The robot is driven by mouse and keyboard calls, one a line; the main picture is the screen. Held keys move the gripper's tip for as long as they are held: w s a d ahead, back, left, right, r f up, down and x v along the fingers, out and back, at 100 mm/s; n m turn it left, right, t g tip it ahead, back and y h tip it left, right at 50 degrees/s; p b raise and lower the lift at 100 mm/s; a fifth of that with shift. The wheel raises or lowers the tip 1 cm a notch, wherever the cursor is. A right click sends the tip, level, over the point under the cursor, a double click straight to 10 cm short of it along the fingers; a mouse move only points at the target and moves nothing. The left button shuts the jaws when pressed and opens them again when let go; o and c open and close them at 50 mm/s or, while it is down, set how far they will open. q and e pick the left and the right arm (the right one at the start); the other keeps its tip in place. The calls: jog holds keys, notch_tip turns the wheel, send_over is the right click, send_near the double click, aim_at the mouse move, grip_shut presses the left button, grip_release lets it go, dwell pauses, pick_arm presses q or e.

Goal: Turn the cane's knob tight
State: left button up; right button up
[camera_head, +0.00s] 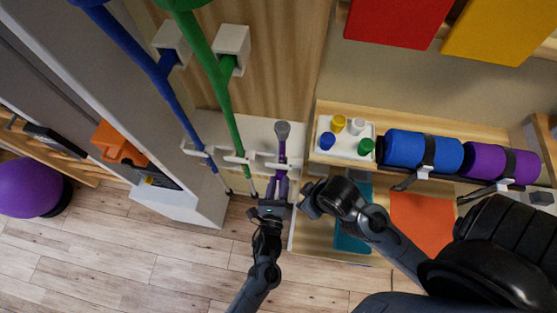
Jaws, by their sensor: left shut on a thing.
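The purple cane (283,157) with a grey top (283,130) stands in the holder at the middle. My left gripper (271,196) is shut on the purple shaft below the holder. My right gripper (311,196) is just to the right of the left gripper, beside the cane and apart from it. Whether its jaws are open is hard to see. The cane's knob cannot be made out; the grippers cover that part.
A blue cane (140,60) and a green cane (211,68) stand left in the white holder (230,158). Right is a shelf with a white tray (348,152) of small coloured pieces, a blue roll (410,150) and a purple roll (485,162). Wooden floor (110,255) is clear at lower left.

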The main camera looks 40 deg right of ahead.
pick_arm(q)
jog(key=shift+m, duration=0.4)
jog(key=o, duration=1)
jog(key=shift+o, duration=0.2)
jog(key=v, duration=1.1)
